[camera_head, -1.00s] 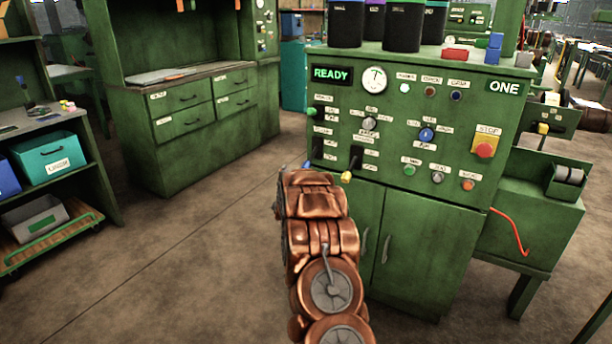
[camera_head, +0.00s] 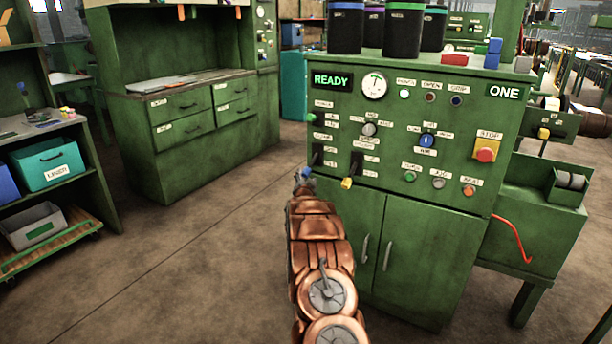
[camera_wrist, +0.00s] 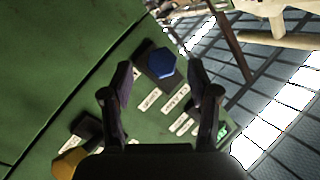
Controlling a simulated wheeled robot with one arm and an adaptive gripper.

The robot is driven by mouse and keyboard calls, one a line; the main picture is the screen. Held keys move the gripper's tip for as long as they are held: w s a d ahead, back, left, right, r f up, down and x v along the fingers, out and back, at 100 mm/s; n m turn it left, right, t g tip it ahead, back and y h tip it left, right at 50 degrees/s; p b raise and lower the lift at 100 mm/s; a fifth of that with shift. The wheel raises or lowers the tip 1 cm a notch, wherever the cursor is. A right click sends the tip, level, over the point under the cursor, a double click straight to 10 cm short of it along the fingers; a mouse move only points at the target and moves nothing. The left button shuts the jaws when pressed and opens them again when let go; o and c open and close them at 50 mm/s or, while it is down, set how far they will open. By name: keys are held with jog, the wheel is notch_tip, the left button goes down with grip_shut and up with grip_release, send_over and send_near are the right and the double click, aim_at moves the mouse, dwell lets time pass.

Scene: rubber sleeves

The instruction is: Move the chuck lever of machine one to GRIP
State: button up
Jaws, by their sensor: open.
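The green machine one console (camera_head: 440,215) stands right of centre in the head view, its display reading READY. Two levers stick out at its lower left. One has a blue knob (camera_head: 307,172), the other a yellow knob (camera_head: 347,183). In the wrist view, the blue knob (camera_wrist: 161,62) lies between the fingertips of my open gripper (camera_wrist: 159,70), with gaps on both sides. The yellow knob (camera_wrist: 68,163) is at lower left, outside the fingers. In the head view my arm mostly hides the gripper.
A red stop button (camera_head: 485,154) and several small knobs and buttons are on the panel. Dark canisters (camera_head: 403,30) stand on top of the console. A green workbench (camera_head: 190,110) and a shelf with bins (camera_head: 48,165) are at left. The floor between is clear.

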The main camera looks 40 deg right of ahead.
aim_at(306, 176)
jog(key=shift+x, duration=0.9)
jog(key=shift+w+d, duration=0.35)
jog(key=shift+w, duration=0.05)
jog(key=shift+w+d+r, duration=0.1)
jog(key=shift+d, duration=0.05)
jog(key=shift+c, duration=0.4)
grip_shut()
